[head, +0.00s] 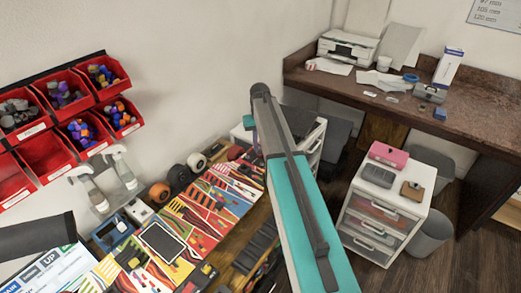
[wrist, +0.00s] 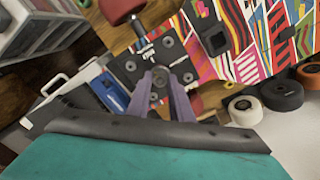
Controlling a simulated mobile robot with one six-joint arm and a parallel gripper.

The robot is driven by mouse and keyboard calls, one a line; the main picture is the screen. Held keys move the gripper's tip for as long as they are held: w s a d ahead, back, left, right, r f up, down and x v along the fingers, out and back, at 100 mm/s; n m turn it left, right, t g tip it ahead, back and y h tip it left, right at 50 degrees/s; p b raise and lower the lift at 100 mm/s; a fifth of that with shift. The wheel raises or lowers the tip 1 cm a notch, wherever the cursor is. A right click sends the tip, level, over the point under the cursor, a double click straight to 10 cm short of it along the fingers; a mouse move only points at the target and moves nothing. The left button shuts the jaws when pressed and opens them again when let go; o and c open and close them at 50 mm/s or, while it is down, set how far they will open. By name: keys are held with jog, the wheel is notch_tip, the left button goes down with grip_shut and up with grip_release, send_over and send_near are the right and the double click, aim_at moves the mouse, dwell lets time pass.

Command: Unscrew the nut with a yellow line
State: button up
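In the wrist view a patterned skateboard deck (wrist: 228,62) has a dark bolted part (wrist: 165,48). A red wheel (wrist: 121,8) with a short metal axle end sits at the top. A second reddish wheel is partly hidden behind my gripper (wrist: 160,76). My gripper's two purplish fingers stand over the truck area, with a grey rounded piece between their tips. I cannot tell whether they touch it. No nut with a yellow line can be made out.
Several loose wheels (head: 160,192) stand along the wall side of the bench. Red bins (head: 47,156) and spray bottles (head: 87,184) are at the left.

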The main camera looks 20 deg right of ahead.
dwell(0.5)
jog(key=n, duration=0.4)
jog(key=shift+s, duration=0.1)
jog(key=shift+s+n, duration=0.1)
jog(key=shift+n, duration=0.8)
jog(key=n, duration=0.2)
jog(key=shift+n, duration=1.9)
jog(key=shift+p, duration=0.3)
